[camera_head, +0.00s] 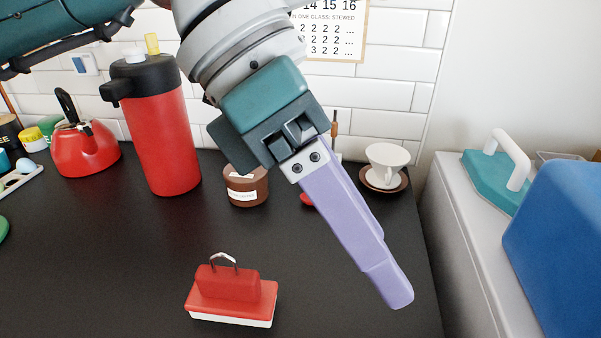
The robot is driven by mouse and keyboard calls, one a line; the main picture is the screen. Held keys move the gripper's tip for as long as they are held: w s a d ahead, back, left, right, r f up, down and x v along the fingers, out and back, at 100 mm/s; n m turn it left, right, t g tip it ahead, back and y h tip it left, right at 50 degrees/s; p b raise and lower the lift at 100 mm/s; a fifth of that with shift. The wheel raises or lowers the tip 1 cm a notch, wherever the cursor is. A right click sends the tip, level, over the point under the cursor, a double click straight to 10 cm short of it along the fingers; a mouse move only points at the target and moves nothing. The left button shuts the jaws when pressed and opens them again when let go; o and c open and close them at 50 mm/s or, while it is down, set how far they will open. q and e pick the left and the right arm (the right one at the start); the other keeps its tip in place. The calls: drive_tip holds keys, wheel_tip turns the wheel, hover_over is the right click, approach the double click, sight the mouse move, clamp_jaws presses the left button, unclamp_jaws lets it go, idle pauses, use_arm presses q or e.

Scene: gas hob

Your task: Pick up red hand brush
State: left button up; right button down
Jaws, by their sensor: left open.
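The red hand brush (231,297) lies on the dark worktop (120,260) at the bottom, left of centre. It has a red block top, a white underside and a thin metal loop on top. My left gripper (393,287) hangs from the top centre with its purple fingers pointing down and to the right. It is open and empty, seen nearly side-on, so one finger mostly covers the other. Its tips are to the right of the brush and apart from it. My right gripper is out of view.
A tall red flask (165,140), a red kettle (87,148), a brown jar (247,187) and a white cup (386,160) stand along the back. A blue box (560,240) and a teal white-handled object (490,180) are at right. Worktop around the brush is clear.

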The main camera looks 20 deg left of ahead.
use_arm(q)
drive_tip(key=w+a+f+y+b, duration=0.2)
drive_tip(key=a+f+y, duration=0.1)
drive_tip(key=a+f, duration=0.4)
drive_tip(key=y+b, duration=0.3)
drive_tip(key=y, duration=0.1)
hover_over(236, 274)
drive_tip(key=shift+s+d+f, duration=0.1)
drive_tip(key=shift+f, duration=0.5)
drive_tip(key=shift+s+d+f, duration=0.1)
drive_tip(key=shift+f, duration=0.45)
drive_tip(key=f, duration=0.3)
drive_tip(key=shift+a+f+y, duration=0.2)
drive_tip(key=shift+y, duration=0.1)
drive_tip(key=f, duration=0.5)
drive_tip(key=shift+w+a+f, duration=0.1)
drive_tip(key=shift+w+f, duration=0.2)
drive_tip(key=shift+f, duration=0.1)
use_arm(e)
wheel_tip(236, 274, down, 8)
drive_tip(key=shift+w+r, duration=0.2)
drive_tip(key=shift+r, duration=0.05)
use_arm(q)
drive_tip(key=shift+c, duration=0.3)
clamp_jaws()
